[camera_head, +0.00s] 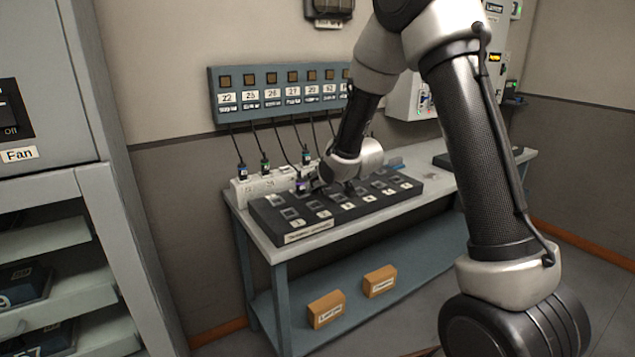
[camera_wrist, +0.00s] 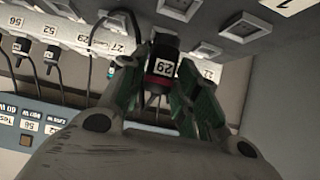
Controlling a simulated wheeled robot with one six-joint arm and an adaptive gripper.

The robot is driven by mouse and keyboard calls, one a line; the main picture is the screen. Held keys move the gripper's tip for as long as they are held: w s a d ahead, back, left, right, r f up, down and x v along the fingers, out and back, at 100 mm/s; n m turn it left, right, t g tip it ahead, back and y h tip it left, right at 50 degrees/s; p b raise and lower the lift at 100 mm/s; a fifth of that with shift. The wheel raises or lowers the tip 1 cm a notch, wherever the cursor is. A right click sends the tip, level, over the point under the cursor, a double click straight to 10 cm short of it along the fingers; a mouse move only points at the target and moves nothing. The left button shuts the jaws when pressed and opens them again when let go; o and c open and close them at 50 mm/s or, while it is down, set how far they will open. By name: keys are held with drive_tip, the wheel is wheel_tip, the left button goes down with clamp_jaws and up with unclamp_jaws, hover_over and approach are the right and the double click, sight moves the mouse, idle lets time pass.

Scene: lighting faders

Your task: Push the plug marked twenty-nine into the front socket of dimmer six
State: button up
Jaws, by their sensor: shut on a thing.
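My gripper (camera_wrist: 161,66) is shut on the plug marked 29 (camera_wrist: 163,72), a dark plug with a red band and a white label, seen in the wrist view. The plug lies over the edge of the black dimmer box (camera_wrist: 225,20), near its square sockets. I cannot tell whether its tip touches a socket. In the head view my gripper is low over the back left of the dimmer box (camera_head: 280,238), and the held plug is not clear there. The box has two rows of sockets with white number labels, too small to tell which is six.
A white strip (camera_head: 240,195) behind the box holds other plugs, with cables hanging from a numbered wall panel (camera_head: 215,90). The box stands on a bench (camera_head: 262,246). Two orange-brown boxes (camera_head: 326,309) are on its lower shelf. A grey cabinet (camera_head: 50,80) stands at left.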

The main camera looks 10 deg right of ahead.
drive_tip(key=shift+r, duration=4.05)
drive_tip(key=w+d, duration=0.3)
drive_tip(key=d, duration=0.8)
drive_tip(key=w+d, duration=0.4)
drive_tip(key=d, duration=0.8)
drive_tip(key=w+d, duration=0.4)
drive_tip(key=d, duration=0.8)
drive_tip(key=shift+w, duration=0.2)
drive_tip(key=shift+f, duration=4.55)
drive_tip(key=shift+f, duration=0.15)
drive_tip(key=shift+f, duration=0.9)
